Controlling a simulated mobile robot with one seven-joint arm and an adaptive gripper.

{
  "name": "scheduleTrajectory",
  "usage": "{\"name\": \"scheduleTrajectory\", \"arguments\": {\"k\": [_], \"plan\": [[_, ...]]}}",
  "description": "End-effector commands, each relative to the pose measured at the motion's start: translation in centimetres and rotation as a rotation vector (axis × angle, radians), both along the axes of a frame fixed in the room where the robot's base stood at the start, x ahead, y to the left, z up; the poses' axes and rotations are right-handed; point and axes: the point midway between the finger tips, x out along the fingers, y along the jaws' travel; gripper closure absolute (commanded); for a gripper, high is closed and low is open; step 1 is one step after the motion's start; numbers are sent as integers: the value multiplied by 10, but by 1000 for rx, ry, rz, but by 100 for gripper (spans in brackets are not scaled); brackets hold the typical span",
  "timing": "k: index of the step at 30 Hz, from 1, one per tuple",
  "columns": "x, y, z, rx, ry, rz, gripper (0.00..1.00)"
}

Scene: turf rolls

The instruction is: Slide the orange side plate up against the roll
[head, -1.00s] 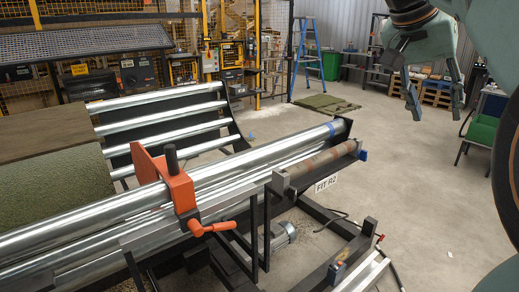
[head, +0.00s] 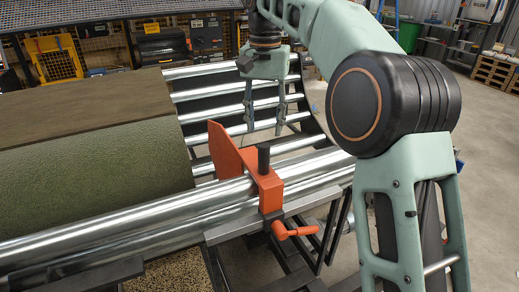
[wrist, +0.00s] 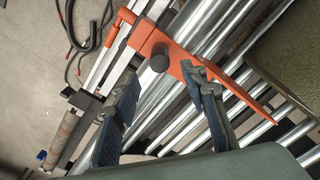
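The orange side plate (head: 228,155) stands upright across the chrome rollers, with a black knob (head: 263,158) on its mount and an orange lever (head: 295,231) at the front. The green turf roll (head: 100,170) lies left of it; a narrow gap showing rollers separates them. My gripper (head: 264,128) is open and empty, pointing down over the rollers behind and right of the plate. In the wrist view, the spread fingers (wrist: 160,85) appear either side of the black knob (wrist: 158,57), with the orange plate (wrist: 235,90) beyond; I cannot tell their height above it. The roll edge (wrist: 288,55) is at right.
Long chrome rollers (head: 110,245) run under the roll and past the plate. Sloping rear rollers (head: 225,89) lie behind it. A brown board or mat (head: 90,105) covers the roll's top. A wire mesh fence and shelves stand at the back.

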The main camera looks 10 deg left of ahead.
Motion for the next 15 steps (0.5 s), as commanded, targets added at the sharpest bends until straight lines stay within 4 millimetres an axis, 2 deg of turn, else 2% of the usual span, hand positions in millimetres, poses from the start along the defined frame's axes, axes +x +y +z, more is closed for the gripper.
{"name": "scheduleTrajectory", "arguments": {"k": [5,15], "plan": [[-1,2,-17,2,6,3,60],[-1,0,-78,0,4,2,60]]}}
